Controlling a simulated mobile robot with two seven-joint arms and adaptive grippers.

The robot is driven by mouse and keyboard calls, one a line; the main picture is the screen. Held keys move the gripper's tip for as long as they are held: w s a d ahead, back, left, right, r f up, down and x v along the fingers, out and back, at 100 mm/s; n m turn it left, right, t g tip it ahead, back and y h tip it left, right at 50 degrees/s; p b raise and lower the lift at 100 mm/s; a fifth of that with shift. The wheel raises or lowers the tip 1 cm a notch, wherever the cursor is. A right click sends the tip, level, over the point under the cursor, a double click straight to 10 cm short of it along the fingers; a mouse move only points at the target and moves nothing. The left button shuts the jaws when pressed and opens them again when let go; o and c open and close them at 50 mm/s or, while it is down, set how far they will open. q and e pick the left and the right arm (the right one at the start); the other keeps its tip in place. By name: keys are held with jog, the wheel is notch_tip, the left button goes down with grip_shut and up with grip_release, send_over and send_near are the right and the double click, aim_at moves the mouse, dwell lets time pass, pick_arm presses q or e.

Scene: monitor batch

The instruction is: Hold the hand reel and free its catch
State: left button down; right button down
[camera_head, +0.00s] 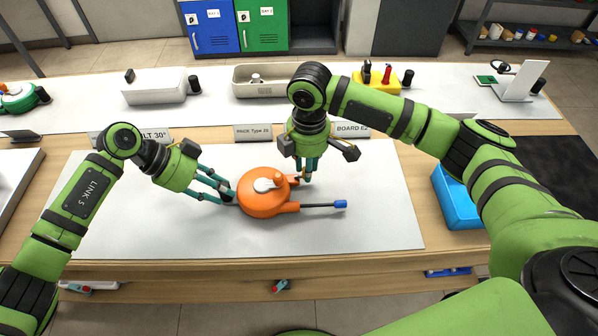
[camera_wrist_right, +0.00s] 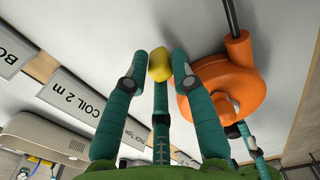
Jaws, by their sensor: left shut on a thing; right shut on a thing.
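The orange hand reel (camera_head: 260,207) lies on the pale mat in the head view, with a grey hub and an orange knob on top. A dark rod with a blue tip (camera_head: 340,204) sticks out to its right. My left gripper (camera_head: 231,194) is shut on the reel's left edge. My right gripper (camera_head: 305,178) points down at the reel's far right side. In the right wrist view, its fingers close around a small yellow piece (camera_wrist_right: 160,66), apparently the catch, beside the orange reel body (camera_wrist_right: 240,82). How the yellow piece joins the reel is hidden.
A blue bin (camera_head: 452,200) stands at the table's right edge. Small signs (camera_head: 252,132) line the back of the mat. A white box (camera_head: 155,87), an open tray (camera_head: 243,83) and a yellow block (camera_head: 378,80) stand on the bench behind. The mat's front is clear.

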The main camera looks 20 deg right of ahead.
jog(key=shift+s+d, duration=0.1)
jog(key=shift+d, duration=0.4)
jog(key=c, duration=1)
grip_release()
jog(key=shift+o, duration=0.2)
notch_tip(320, 180, up, 12)
